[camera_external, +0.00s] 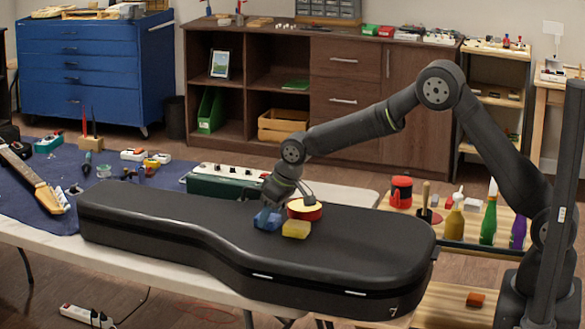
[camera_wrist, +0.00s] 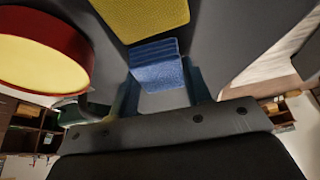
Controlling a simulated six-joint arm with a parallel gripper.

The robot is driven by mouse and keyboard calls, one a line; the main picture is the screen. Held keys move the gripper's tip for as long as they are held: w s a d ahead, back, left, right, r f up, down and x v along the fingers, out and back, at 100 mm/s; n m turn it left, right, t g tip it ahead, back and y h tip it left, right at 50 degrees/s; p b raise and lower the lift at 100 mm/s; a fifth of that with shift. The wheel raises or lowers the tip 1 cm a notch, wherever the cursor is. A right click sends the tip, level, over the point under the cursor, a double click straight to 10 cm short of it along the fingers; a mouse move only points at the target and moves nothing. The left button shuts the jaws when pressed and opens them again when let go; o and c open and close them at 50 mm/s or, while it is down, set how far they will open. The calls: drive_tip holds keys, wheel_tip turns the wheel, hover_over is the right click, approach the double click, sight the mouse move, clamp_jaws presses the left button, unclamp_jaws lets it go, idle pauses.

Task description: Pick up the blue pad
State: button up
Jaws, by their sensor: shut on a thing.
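The blue pad (camera_external: 267,219) is on top of the black guitar case (camera_external: 150,208) in the external view. My gripper (camera_external: 275,203) reaches down to it and is shut on it. In the wrist view the blue pad (camera_wrist: 158,66) sits between the fingers of my gripper (camera_wrist: 160,85). I cannot tell whether the pad touches the case lid or is slightly above it.
A yellow pad (camera_external: 296,229) lies close to the right of the blue pad. A round red tin with a yellow top (camera_external: 305,210) stands just behind them. Bottles and a red mug (camera_external: 401,191) stand at the right. The left part of the case lid is clear.

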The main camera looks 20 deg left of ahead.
drive_tip(key=shift+r, duration=0.15)
wheel_tip(320, 180, up, 4)
drive_tip(key=shift+r, duration=0.15)
drive_tip(key=w+d+r, duration=0.6)
drive_tip(key=w+d, duration=0.1)
drive_tip(key=w, duration=0.2)
drive_tip(key=shift+w+r, duration=0.15)
drive_tip(key=shift+r, duration=0.05)
